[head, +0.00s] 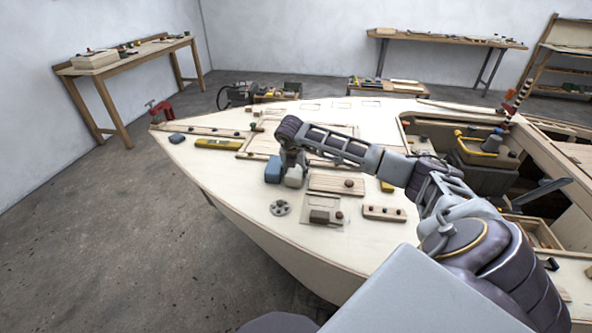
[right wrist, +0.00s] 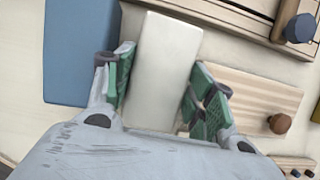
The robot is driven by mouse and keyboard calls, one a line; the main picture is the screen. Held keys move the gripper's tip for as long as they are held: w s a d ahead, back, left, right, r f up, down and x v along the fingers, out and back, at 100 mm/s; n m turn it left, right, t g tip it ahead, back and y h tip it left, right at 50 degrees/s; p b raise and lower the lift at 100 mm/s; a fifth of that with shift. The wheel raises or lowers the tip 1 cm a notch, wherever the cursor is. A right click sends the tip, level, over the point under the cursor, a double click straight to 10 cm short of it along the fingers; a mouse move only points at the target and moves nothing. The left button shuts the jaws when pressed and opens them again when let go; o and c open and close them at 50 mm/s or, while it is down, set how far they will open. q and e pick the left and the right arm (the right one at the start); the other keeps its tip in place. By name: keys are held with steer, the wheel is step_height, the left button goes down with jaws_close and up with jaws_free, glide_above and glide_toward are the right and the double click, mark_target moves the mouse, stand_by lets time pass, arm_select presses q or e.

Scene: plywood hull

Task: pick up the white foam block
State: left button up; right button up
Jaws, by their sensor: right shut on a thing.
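The white foam block (head: 294,177) stands on the pale plywood deck, just right of a blue block (head: 273,170). My right gripper (head: 292,160) reaches down over the white block from above and partly hides it. In the right wrist view the white block (right wrist: 163,68) lies between the green finger pads of my right gripper (right wrist: 163,92), which is shut on it. The blue block (right wrist: 80,52) is close outside the left finger there. I cannot tell whether the white block is clear of the deck. My left gripper is not in view.
A wooden board with a brown knob (head: 325,183) lies right of the white block. A grey disc with holes (head: 280,208) and a small strip with knobs (head: 384,213) lie nearer. A yellow level (head: 219,144) is farther left. The deck's left front is bare.

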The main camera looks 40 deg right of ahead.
mark_target(296, 169)
steer(key=shift+r, duration=0.2)
step_height(296, 169, up, 10)
stand_by(0.4)
stand_by(0.5)
